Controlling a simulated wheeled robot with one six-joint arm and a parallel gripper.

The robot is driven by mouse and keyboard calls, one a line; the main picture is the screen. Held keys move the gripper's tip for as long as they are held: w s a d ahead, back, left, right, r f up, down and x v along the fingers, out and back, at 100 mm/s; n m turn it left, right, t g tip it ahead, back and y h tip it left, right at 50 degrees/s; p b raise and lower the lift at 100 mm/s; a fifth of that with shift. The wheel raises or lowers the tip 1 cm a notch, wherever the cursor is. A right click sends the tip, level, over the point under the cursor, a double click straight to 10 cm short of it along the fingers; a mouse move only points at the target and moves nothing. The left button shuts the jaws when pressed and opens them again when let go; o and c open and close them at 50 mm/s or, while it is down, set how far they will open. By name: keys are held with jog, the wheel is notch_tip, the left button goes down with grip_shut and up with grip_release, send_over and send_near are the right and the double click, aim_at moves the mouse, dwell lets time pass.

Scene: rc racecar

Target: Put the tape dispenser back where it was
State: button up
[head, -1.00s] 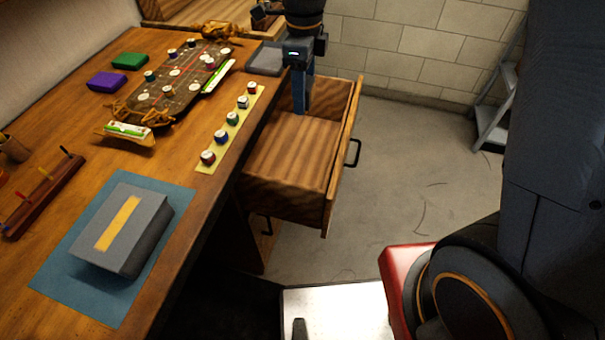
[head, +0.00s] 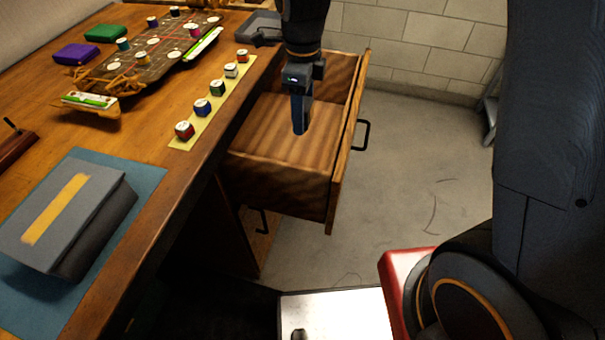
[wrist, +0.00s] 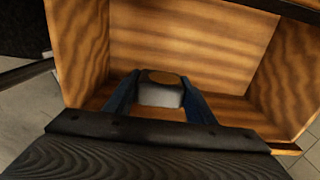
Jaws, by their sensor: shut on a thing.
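My gripper (head: 299,115) reaches down into the open wooden drawer (head: 285,183) at the desk's right side. In the wrist view its blue fingers (wrist: 160,95) are shut on a small pale grey thing with a brown top, which looks like the tape dispenser (wrist: 160,94). It is held over or in the drawer; I cannot tell whether it touches the drawer floor (wrist: 200,62). In the head view the fingers hide it. No other thing shows inside the drawer.
Bare floor (head: 400,190) lies right of the drawer.

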notch_tip(320, 180, down, 16)
jog(key=b, duration=0.2)
jog(key=shift+f+b, duration=0.1)
jog(key=shift+b, duration=0.2)
jog(key=shift+f, duration=0.2)
jog(key=o, duration=1.1)
jog(key=shift+r, duration=0.1)
notch_tip(320, 180, up, 12)
jog(key=shift+r, duration=0.1)
